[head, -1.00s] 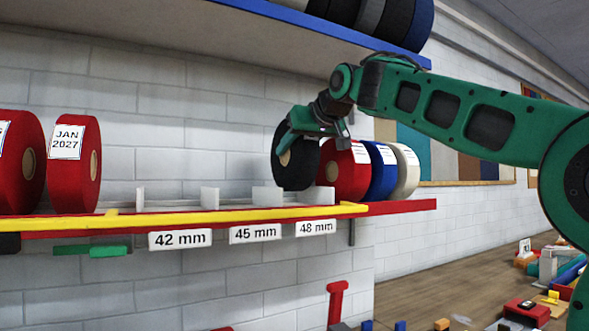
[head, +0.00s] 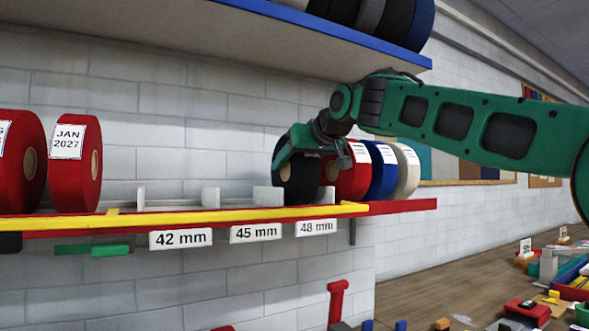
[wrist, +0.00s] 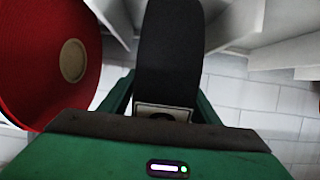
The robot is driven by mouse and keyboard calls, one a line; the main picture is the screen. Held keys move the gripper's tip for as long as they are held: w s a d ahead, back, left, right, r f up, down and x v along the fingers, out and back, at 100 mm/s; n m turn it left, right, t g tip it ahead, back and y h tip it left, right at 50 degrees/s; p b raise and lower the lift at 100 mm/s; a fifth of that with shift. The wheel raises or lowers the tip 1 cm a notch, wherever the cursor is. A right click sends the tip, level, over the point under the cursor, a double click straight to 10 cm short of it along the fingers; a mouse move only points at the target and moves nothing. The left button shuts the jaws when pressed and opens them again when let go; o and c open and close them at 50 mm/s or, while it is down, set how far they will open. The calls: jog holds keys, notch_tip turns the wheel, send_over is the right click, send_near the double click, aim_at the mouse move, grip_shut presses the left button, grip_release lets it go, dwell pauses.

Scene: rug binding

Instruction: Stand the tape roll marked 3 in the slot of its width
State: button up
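A black tape roll (head: 303,181) with a tan core is upright in my gripper (head: 290,162). It is over the 48 mm slot, just right of a white divider (head: 263,196), its lower edge down at the yellow front rail. I cannot tell whether it rests on the shelf. In the wrist view the black roll (wrist: 170,50) lies between the two green fingers of my gripper (wrist: 165,100). A pale label at its near edge is mostly hidden, and no number can be read. The slot labels read 42 mm (head: 181,239), 45 mm (head: 255,233) and 48 mm (head: 316,227).
A red roll (head: 352,178) stands close right of the black one, then a blue roll (head: 380,172) and a white roll (head: 405,170). Red rolls (head: 75,170) stand at the left. The 42 and 45 mm slots are empty. A blue-edged upper shelf (head: 330,32) hangs above.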

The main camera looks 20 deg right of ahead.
jog(key=shift+r, duration=0.1)
jog(key=v, duration=1.2)
